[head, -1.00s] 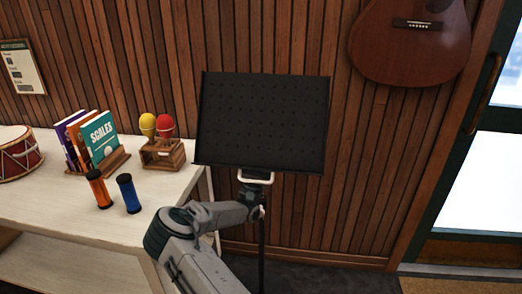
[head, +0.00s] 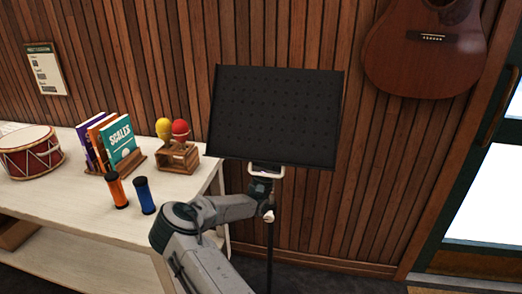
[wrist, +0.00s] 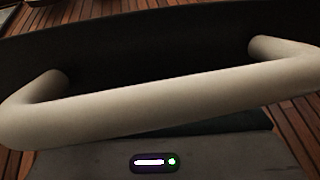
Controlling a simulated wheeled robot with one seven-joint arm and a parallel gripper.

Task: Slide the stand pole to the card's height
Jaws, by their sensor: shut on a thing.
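A black music stand has a perforated desk (head: 275,115) above a thin dark pole (head: 270,250). A cream bar handle (head: 267,172) sits under the desk's lower edge. My gripper (head: 266,176) is at this handle, shut on it; the fingers are hard to make out. In the wrist view the handle (wrist: 170,100) crosses close in front of the lens. A small light knob (head: 269,216) shows on the pole below my gripper. A framed card (head: 46,70) hangs on the wall at the left; its print is too small to read.
A pale table (head: 60,210) at the left holds a drum (head: 30,150), books (head: 120,140), maracas in a wooden holder (head: 178,156), and orange and blue shakers (head: 145,195). A guitar (head: 425,50) hangs at the upper right, near a door (head: 490,190).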

